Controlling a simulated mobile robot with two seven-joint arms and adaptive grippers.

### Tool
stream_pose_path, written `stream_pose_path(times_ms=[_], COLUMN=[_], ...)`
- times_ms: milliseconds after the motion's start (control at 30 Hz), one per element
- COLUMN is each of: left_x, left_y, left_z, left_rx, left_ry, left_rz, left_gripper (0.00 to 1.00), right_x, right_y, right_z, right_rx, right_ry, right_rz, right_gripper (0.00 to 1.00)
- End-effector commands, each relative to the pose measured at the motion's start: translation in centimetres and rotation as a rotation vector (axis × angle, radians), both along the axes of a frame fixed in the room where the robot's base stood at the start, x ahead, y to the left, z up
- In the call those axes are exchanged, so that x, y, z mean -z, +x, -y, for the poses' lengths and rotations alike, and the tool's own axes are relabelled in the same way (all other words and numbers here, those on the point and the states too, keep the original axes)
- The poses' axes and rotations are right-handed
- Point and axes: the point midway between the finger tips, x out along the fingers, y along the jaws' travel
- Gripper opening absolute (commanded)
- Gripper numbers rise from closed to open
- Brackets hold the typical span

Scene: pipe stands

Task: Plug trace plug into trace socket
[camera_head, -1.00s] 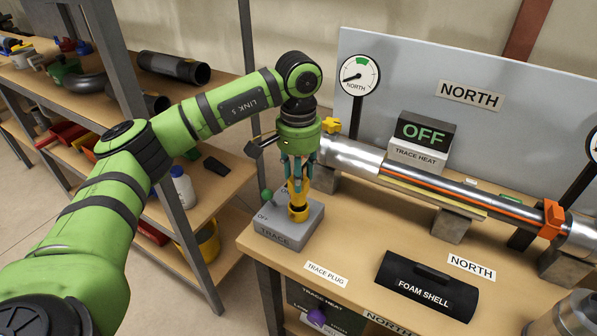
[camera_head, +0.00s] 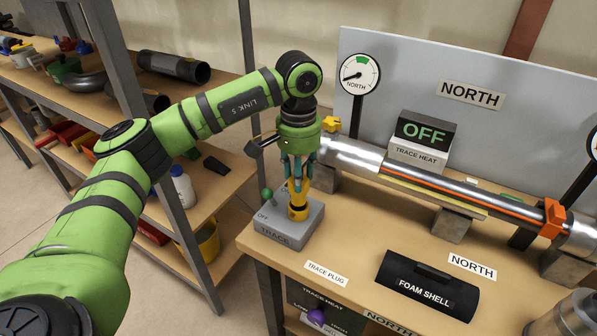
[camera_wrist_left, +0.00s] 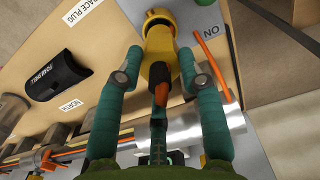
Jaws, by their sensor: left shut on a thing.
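The yellow trace plug (camera_head: 299,203) stands upright on the grey trace box (camera_head: 290,228), at the place where the socket would be. My left gripper (camera_head: 297,180) comes down from above and is shut on the plug's upper part. In the left wrist view the two teal fingers (camera_wrist_left: 160,80) lie on either side of the yellow plug (camera_wrist_left: 160,45). I cannot tell how deep the plug sits. My right gripper is not in view.
A green-knobbed lever (camera_head: 267,195) stands on the box's left side, close to the plug. The trace heat sign (camera_head: 425,134) reads OFF. A steel pipe (camera_head: 350,158) runs behind to the right. A black foam shell (camera_head: 427,285) lies at the front right.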

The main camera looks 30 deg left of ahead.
Motion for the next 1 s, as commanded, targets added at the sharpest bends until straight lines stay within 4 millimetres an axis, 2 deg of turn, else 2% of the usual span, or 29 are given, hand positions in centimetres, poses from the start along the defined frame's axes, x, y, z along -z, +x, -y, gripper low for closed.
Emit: stream_pose_path(times_ms=[1000], left_x=[2.4], left_y=[0.0], left_z=[0.0], left_rx=[0.0], left_ry=[0.001], left_rz=[0.0], left_gripper=[0.0], right_x=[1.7], right_y=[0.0], right_z=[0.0], right_rx=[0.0], right_ry=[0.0], right_rz=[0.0], right_gripper=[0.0])
